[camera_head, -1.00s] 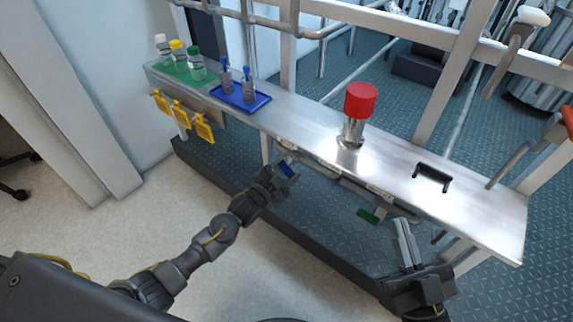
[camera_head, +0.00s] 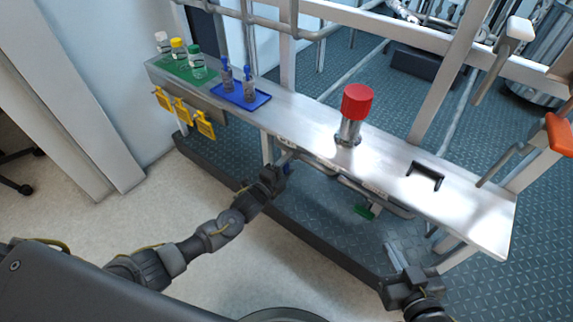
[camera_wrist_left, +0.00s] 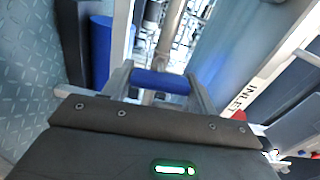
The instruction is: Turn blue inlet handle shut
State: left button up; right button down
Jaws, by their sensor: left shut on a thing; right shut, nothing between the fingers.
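The blue inlet handle (camera_head: 289,168) is below the front edge of the steel bench, mostly hidden behind my left gripper (camera_head: 283,164). In the left wrist view, the blue handle (camera_wrist_left: 160,81) lies crosswise between the two fingers, and my left gripper (camera_wrist_left: 160,82) is shut on it. An INLET label (camera_wrist_left: 243,97) is on the pale panel to the right of the fingers. My right gripper (camera_head: 394,256) is shut and empty in front of the bench at lower right, apart from the handles.
A green handle (camera_head: 364,211) hangs under the bench (camera_head: 465,205) between my grippers. Yellow tags (camera_head: 182,111) hang at left.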

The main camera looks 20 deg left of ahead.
pick_arm(q)
jog(key=shift+m, duration=0.5)
pick_arm(e)
jog(key=shift+s+d+f+g+h, duration=0.15)
jog(key=shift+d+f+g+h, duration=0.25)
jog(key=shift+f, duration=0.15)
pick_arm(q)
jog(key=o, duration=1)
jog(key=shift+s, duration=0.2)
jog(key=p+v, duration=0.2)
jog(key=v, duration=0.8)
jog(key=shift+s, duration=0.2)
pick_arm(e)
jog(key=s+d+f+m+g+h, duration=0.1)
jog(key=s+d+f+g+h, duration=0.1)
jog(key=s+d+f+g, duration=0.2)
jog(key=shift+s+d+f+h, duration=0.15)
jog(key=shift+d+f+h, duration=0.3)
jog(key=shift+f, duration=0.2)
pick_arm(q)
jog(key=shift+f, duration=0.1)
